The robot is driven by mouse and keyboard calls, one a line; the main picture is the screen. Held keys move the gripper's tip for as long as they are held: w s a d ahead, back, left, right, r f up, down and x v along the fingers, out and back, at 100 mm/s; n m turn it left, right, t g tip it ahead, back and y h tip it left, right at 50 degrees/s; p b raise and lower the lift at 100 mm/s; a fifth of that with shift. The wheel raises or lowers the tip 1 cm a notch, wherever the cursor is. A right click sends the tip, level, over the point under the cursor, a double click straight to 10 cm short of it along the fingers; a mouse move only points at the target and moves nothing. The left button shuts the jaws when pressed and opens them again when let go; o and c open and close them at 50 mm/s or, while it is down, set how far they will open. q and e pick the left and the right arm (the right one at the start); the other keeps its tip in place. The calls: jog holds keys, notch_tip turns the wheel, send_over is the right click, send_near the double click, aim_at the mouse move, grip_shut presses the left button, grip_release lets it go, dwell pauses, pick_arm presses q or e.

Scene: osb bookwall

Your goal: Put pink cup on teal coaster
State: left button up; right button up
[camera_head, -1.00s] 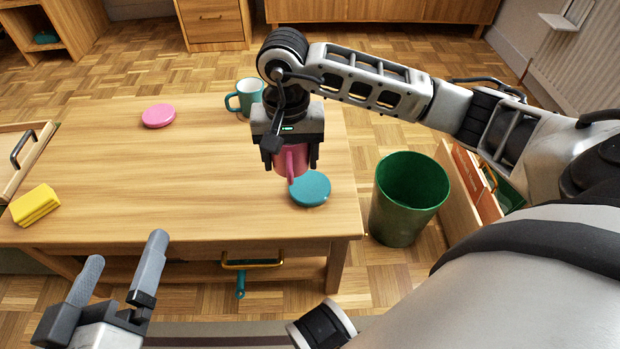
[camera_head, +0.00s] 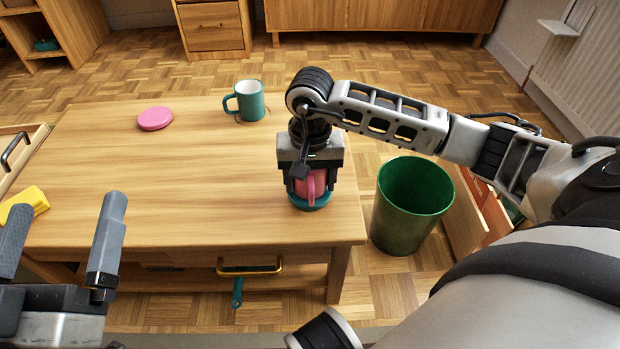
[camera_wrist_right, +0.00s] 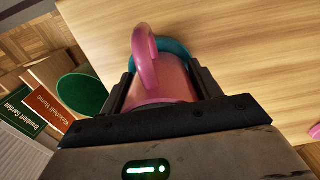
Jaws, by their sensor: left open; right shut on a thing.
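The pink cup (camera_head: 312,186) is between the fingers of my right gripper (camera_head: 311,182), which is shut on it. The cup is upright with its handle toward me. It is over the teal coaster (camera_head: 322,204), whose rim shows around the cup's foot near the table's right edge. Whether the cup touches the coaster I cannot tell. The right wrist view also shows the cup (camera_wrist_right: 158,80) with the coaster (camera_wrist_right: 176,48) behind it. My left gripper (camera_head: 62,225) is open and empty at the lower left, in front of the table.
A teal mug (camera_head: 250,102) and a pink coaster (camera_head: 155,118) stand on the table (camera_head: 200,170) farther back. A yellow block (camera_head: 28,203) is at the left edge. A green bin (camera_head: 410,205) stands right of the table. The table's middle is clear.

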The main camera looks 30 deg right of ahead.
jog(key=shift+f, duration=0.15)
jog(key=o, duration=1.2)
jog(key=shift+o, duration=0.2)
